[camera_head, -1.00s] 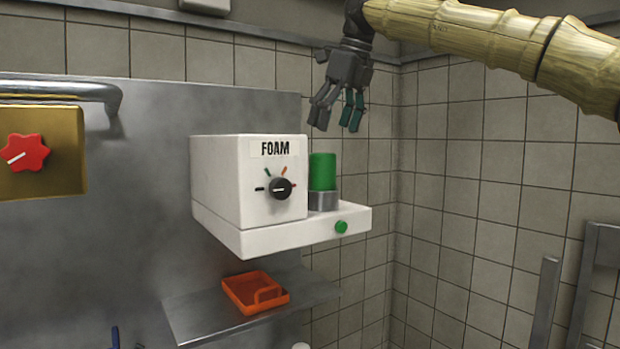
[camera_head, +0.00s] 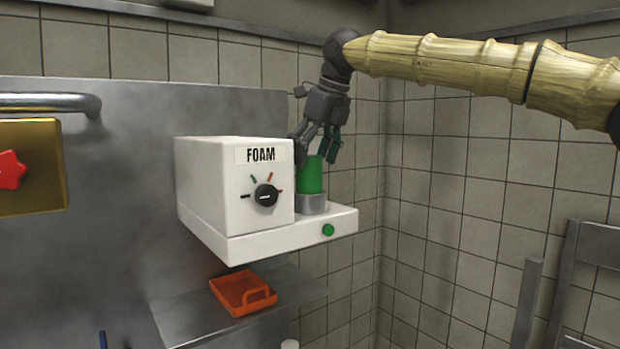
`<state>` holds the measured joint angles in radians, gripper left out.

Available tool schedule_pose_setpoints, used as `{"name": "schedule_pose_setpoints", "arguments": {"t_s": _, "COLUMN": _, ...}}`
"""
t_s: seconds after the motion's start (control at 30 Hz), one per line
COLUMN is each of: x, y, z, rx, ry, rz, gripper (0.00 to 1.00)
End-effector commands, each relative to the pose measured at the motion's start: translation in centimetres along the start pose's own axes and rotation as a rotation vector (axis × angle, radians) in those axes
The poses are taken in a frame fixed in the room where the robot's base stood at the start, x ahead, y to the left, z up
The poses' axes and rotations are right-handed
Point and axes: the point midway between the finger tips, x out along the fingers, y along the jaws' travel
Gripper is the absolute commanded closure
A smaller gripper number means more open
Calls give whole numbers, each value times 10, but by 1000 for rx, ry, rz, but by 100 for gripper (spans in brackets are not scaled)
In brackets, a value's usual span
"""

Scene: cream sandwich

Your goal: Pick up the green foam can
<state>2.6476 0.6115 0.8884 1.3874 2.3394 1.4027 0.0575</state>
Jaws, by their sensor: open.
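The green foam can (camera_head: 311,178) stands upright in a grey metal ring holder (camera_head: 312,204) on the ledge of the white foam machine (camera_head: 238,185). My gripper (camera_head: 317,156) points down at the top of the can. Its fingers are open, with dark fingers at the can's left and a dark teal finger near its upper right. Whether any finger touches the can, I cannot tell. The top of the can is partly hidden by the fingers.
The machine's box with its black dial (camera_head: 266,195) stands close left of the can. A green button (camera_head: 328,230) is on the ledge front. An orange tray (camera_head: 243,292) lies on a metal shelf (camera_head: 185,318) below. Tiled walls stand behind and right.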

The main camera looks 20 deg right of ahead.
Motion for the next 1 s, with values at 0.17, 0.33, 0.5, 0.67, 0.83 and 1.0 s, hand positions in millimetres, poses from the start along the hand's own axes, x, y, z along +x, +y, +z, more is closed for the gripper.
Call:
{"name": "schedule_pose_setpoints", "arguments": {"t_s": 0.17, "x": 18, "y": 0, "z": 3, "rx": -2, "ry": 2, "rz": 1, "gripper": 23}}
{"name": "schedule_pose_setpoints", "arguments": {"t_s": 0.33, "x": 23, "y": 0, "z": 3, "rx": -1, "ry": 1, "rz": 1, "gripper": 23}}
{"name": "schedule_pose_setpoints", "arguments": {"t_s": 0.5, "x": 22, "y": -1, "z": 2, "rx": 0, "ry": 1, "rz": 0, "gripper": 30}}
{"name": "schedule_pose_setpoints", "arguments": {"t_s": 0.67, "x": 22, "y": 0, "z": 2, "rx": -1, "ry": 1, "rz": 1, "gripper": 59}}
{"name": "schedule_pose_setpoints", "arguments": {"t_s": 0.83, "x": 22, "y": 0, "z": 3, "rx": -2, "ry": 0, "rz": 1, "gripper": 85}}
{"name": "schedule_pose_setpoints", "arguments": {"t_s": 1.0, "x": 23, "y": 0, "z": 3, "rx": -1, "ry": 0, "rz": 1, "gripper": 85}}
